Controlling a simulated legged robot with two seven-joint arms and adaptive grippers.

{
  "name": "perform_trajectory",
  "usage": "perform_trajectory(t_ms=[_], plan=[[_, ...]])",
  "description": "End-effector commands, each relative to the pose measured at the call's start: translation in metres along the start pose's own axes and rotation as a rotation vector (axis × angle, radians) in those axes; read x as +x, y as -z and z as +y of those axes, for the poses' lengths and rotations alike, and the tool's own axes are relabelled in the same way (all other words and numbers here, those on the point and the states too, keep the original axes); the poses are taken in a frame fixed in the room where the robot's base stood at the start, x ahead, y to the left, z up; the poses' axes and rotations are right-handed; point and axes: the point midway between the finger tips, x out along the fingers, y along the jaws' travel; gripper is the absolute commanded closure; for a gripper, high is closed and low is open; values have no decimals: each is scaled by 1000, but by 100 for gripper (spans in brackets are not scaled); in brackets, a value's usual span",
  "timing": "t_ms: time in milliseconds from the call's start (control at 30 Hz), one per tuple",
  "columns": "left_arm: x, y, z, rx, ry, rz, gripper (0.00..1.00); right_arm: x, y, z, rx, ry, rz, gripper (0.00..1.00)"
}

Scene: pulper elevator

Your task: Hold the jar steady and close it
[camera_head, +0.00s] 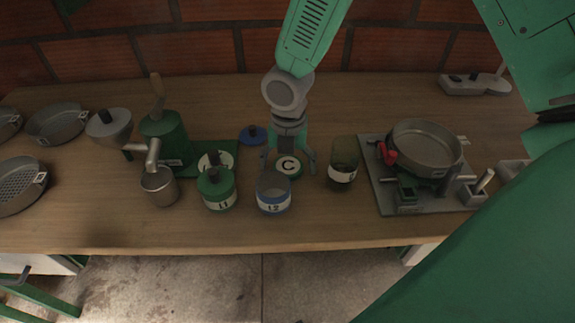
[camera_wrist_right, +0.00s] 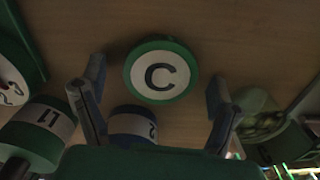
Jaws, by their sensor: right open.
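My right gripper (camera_head: 290,160) points down over a green-rimmed white disc marked "C" (camera_head: 289,167) that lies on the table. The right wrist view shows this disc (camera_wrist_right: 160,72) between the two spread fingers, with nothing held. A blue jar marked L2 (camera_head: 273,204) stands just in front of the gripper, with no lid on it. A green jar marked L1 (camera_head: 218,190) with a green knobbed lid on stands to its left. A dark glass jar with a white label (camera_head: 343,152) stands to the right. A blue knobbed lid (camera_head: 253,136) lies behind the jars. My left gripper is not in view.
A green hand-cranked pulper (camera_head: 166,138) with a metal cup (camera_head: 158,188) stands at the left. Round metal pans (camera_head: 57,123) are at the far left. A metal pan on a stand (camera_head: 425,147) is at the right. The table's front strip (camera_head: 300,232) is clear.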

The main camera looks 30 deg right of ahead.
Motion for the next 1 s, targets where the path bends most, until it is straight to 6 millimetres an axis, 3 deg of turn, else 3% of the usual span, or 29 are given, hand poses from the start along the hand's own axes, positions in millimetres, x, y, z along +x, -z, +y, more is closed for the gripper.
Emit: perform_trajectory(t_ms=[33,100,167,567,1000], plan=[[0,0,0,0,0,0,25,0,0,0,0,0,0,17],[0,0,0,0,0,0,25,0,0,0,0,0,0,39],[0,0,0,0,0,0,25,0,0,0,0,0,0,54],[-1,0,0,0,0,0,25,-5,0,0,0,-1,0,54],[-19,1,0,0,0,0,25,-85,-1,1,1,-3,-1,54]])
